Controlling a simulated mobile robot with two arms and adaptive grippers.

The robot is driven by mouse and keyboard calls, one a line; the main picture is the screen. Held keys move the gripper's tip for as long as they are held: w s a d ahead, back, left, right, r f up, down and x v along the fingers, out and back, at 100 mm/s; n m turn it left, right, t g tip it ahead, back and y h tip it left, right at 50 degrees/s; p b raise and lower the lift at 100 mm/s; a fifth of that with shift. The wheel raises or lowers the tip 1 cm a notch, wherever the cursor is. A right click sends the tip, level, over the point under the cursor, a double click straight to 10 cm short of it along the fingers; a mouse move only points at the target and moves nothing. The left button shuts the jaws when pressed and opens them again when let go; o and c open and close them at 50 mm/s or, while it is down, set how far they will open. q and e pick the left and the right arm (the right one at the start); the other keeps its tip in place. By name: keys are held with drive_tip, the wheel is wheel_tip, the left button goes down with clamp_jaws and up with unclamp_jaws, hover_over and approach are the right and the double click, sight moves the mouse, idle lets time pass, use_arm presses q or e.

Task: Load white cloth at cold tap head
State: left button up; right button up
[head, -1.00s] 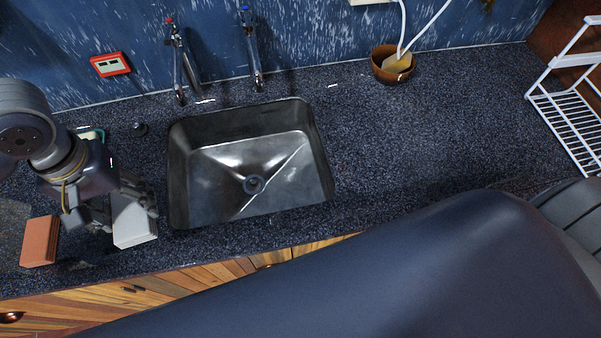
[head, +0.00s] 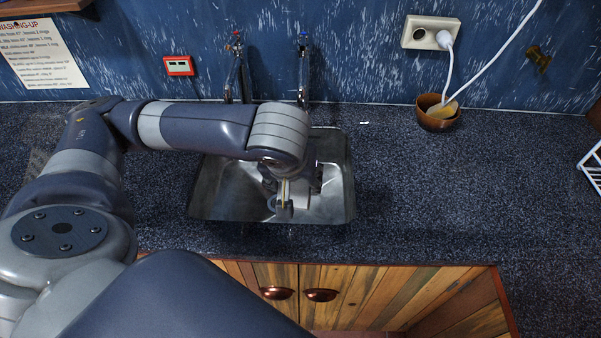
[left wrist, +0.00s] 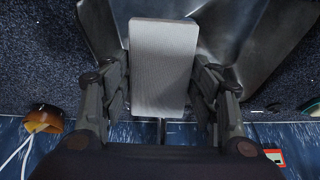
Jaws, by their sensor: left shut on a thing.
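My left gripper (head: 298,188) is over the sink (head: 345,185), below the taps in the picture. It also shows in the left wrist view (left wrist: 162,80), shut on the white cloth (left wrist: 163,50), a pale, ribbed rectangular block between its fingers. In the head view my wrist and fingers hide most of the cloth. My right gripper is not in view.
A brown bowl (head: 432,122) with a yellowish thing in it stands right of the sink, below a socket (head: 430,33) with white cables. A white rack (head: 592,168) is at the far right. The counter (head: 450,190) between is clear.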

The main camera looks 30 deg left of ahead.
use_arm(q)
drive_tip(key=shift+w+a+f+n+y, duration=0.3)
drive_tip(key=shift+w, duration=0.1)
drive_tip(key=shift+w+a+b, duration=0.2)
drive_tip(key=shift+w+b, duration=0.05)
drive_tip(key=shift+b, duration=0.15)
drive_tip(key=shift+w+a+f, duration=0.15)
drive_tip(key=shift+w+a, duration=0.05)
drive_tip(key=shift+w, duration=0.05)
drive_tip(key=shift+w+a+b, duration=0.2)
drive_tip(key=shift+w+b, duration=0.15)
drive_tip(key=shift+b, duration=0.15)
drive_tip(key=w+a+f+b, duration=0.2)
drive_tip(key=w+a, duration=0.3)
drive_tip(key=w, duration=0.5)
drive_tip(key=shift+a+b, duration=0.25)
drive_tip(key=shift+b, duration=0.35)
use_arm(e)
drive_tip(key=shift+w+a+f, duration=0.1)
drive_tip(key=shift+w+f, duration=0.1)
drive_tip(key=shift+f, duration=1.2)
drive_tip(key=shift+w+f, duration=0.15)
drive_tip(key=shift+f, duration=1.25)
use_arm(q)
drive_tip(key=shift+f, duration=0.1)
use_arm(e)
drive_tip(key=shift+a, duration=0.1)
